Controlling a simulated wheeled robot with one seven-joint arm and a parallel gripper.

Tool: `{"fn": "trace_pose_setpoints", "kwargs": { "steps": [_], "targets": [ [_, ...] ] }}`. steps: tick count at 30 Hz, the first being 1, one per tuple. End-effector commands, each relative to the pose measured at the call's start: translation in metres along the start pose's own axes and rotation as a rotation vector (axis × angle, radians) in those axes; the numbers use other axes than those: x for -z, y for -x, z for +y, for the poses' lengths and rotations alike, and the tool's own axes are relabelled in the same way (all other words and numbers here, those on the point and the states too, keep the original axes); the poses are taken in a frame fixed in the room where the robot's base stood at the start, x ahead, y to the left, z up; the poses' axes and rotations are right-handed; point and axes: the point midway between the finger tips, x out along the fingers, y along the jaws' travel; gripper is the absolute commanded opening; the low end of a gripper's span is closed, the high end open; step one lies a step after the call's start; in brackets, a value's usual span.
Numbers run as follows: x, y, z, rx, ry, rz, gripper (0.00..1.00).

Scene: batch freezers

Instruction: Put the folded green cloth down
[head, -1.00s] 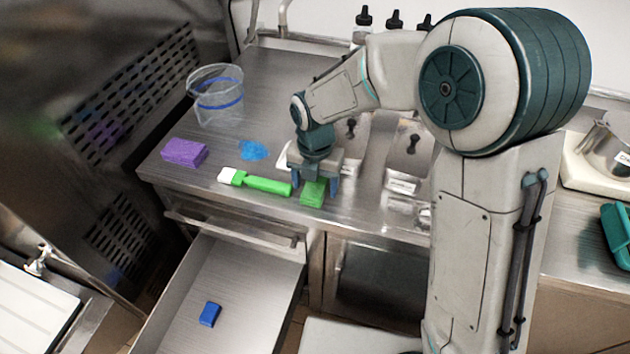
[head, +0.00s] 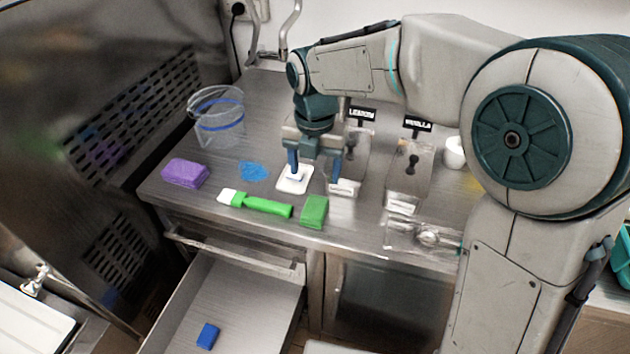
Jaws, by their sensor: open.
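The folded green cloth (head: 314,211) lies flat on the steel counter near its front edge, just right of the green-handled brush. My gripper (head: 312,178) is open and stands behind the cloth, above the counter, apart from it. Its blue fingers point down, with a small white tray (head: 293,184) by the left finger. Nothing shows between the fingers that I can tell is held.
The green brush (head: 262,206), a purple block (head: 185,173), a blue spill (head: 253,170) and a clear bucket (head: 217,140) are on the counter. Clear labelled containers (head: 411,165) stand right. Below, an open drawer (head: 240,290) holds a blue block (head: 207,336).

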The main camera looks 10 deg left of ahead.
Motion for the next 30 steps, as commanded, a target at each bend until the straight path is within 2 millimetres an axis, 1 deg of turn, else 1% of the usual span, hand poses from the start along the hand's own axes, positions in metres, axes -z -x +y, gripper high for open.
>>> {"fn": "trace_pose_setpoints", "kwargs": {
  "steps": [3, 9, 11, 14, 17, 18, 22, 24, 26, 27, 29, 30],
  "targets": [
    [0.000, 0.007, 0.000, -0.001, 0.000, -0.001, 0.68],
    [0.000, 0.008, -0.002, 0.000, -0.012, -0.002, 0.68],
    [0.000, 0.009, -0.006, 0.000, -0.053, -0.006, 0.68],
    [0.001, 0.014, -0.024, -0.001, -0.206, -0.023, 0.68],
    [0.004, 0.020, -0.053, -0.007, -0.461, -0.049, 0.68],
    [0.005, 0.022, -0.067, -0.013, -0.581, -0.060, 0.68],
    [0.015, 0.028, -0.108, -0.041, -0.975, -0.090, 0.68],
    [0.022, 0.030, -0.130, -0.061, -1.187, -0.102, 0.68],
    [0.028, 0.031, -0.147, -0.083, -1.368, -0.110, 0.68],
    [0.033, 0.031, -0.159, -0.097, -1.490, -0.114, 0.68],
    [0.041, 0.032, -0.176, -0.124, -1.670, -0.118, 0.68],
    [0.047, 0.031, -0.186, -0.143, -1.792, -0.118, 0.68]
  ]
}}
